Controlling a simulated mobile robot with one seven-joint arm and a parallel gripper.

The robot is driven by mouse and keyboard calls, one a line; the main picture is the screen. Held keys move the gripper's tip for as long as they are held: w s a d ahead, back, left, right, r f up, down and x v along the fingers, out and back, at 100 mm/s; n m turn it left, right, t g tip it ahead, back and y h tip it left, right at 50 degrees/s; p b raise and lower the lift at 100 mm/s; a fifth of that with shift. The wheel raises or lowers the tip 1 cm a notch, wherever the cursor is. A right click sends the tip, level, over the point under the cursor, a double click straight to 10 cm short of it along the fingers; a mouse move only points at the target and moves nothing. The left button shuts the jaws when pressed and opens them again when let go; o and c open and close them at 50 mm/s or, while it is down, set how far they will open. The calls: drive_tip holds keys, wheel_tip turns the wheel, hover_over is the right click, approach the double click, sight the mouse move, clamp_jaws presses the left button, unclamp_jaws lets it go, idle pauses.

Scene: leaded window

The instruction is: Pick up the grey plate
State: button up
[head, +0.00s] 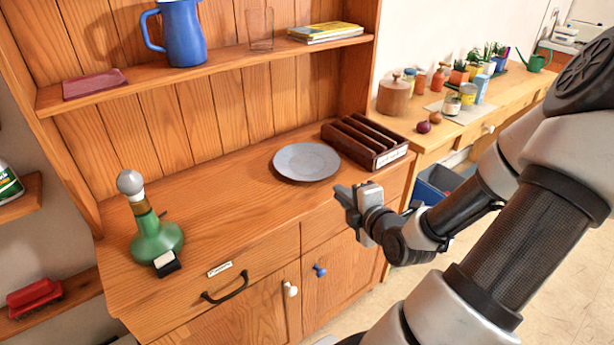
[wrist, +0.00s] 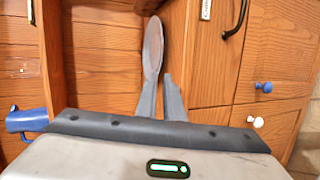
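The grey plate (head: 306,161) lies flat on the wooden counter of the dresser, left of the dark slotted rack. In the wrist view the plate (wrist: 153,47) is seen nearly edge-on, just beyond the fingertips. My gripper (head: 347,194) is in front of the counter's edge, to the right of and nearer than the plate. In the wrist view my gripper (wrist: 161,80) shows a gap between its two fingers, with nothing held. The gripper looks apart from the plate in the head view; the exact distance is hard to tell.
The dark rack (head: 367,140) stands close beside the plate's right side. A green bottle (head: 155,237) and a small black-and-white block (head: 166,263) are at the counter's left. A shelf (head: 215,71) with a blue jug (head: 183,36) overhangs behind. Counter between bottle and plate is clear.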

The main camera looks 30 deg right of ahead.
sight(322, 188)
drive_tip(key=b+x, duration=0.4)
drive_tip(key=x, duration=0.3)
drive_tip(key=shift+w+f, duration=0.1)
drive_tip(key=shift+w, duration=0.05)
drive_tip(key=b+x, duration=0.2)
drive_tip(key=x, duration=0.3)
drive_tip(key=shift+w+f, duration=0.1)
drive_tip(key=shift+f, duration=0.05)
clamp_jaws()
drive_tip(key=shift+d, duration=0.1)
idle(1.1)
